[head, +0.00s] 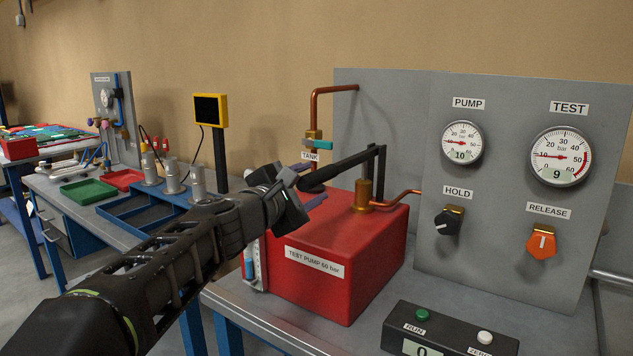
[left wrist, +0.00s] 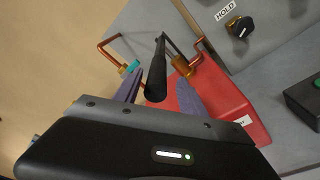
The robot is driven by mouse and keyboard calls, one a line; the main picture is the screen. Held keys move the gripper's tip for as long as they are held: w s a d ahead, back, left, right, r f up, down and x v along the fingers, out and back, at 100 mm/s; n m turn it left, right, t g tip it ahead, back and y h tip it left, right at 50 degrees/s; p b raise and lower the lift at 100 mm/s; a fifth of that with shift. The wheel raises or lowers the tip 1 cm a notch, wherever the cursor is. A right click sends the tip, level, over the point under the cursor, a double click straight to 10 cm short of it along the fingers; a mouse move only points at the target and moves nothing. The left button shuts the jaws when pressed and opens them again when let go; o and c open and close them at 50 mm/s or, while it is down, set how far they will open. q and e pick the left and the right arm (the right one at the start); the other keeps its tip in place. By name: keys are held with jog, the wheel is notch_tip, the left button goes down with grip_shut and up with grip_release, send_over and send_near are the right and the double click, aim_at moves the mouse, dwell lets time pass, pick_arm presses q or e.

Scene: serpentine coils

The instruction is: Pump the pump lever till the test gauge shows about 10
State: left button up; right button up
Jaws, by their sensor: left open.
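My left gripper (head: 312,190) is open at that grip end. In the left wrist view the lever grip (left wrist: 157,75) lies between the open fingers (left wrist: 158,92). The test gauge (head: 561,157) displays 9 and the pump gauge (head: 462,143) displays 10. My right gripper is in neither view.
The grey panel carries a black HOLD knob (head: 448,221) and an orange RELEASE knob (head: 541,243). A black box (head: 450,334) with a green RUN button stands at the bench front. A second bench with trays (head: 88,191) is at the left.

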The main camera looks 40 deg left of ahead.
aim_at(301, 188)
pick_arm(q)
jog(key=s, duration=0.4)
jog(key=shift+d, duration=0.3)
dwell(1.7)
